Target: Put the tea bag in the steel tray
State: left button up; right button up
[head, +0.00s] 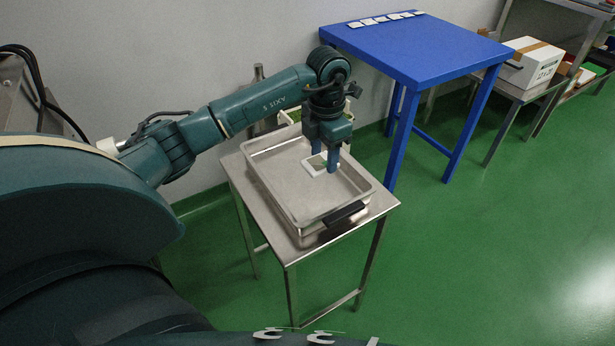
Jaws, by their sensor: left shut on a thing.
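The steel tray (287,205) is a shallow rectangular metal pan with a black handle at its front right. It sits on a small metal table. My left gripper (326,164) points down over the right half of the tray, with blue fingers. It is shut on the tea bag (311,166), a small flat white packet with a greenish middle. The tea bag is within the tray's outline. I cannot tell whether it touches the tray's floor. The fingers hide part of it. My right gripper is out of view.
A blue table (420,50) stands behind to the right, with several small white packets (385,19) along its back edge. A white box (531,63) sits on a metal bench. Green floor is clear at right.

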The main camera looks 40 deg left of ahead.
aim_at(323, 160)
pick_arm(q)
notch_tip(323, 160, down, 5)
jog(key=shift+f+b, duration=0.3)
jog(key=shift+f, duration=2.1)
jog(key=shift+r, duration=0.1)
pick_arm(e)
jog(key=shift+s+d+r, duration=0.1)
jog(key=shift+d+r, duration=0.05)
pick_arm(q)
jog(key=o, duration=0.9)
jog(key=shift+o, duration=0.2)
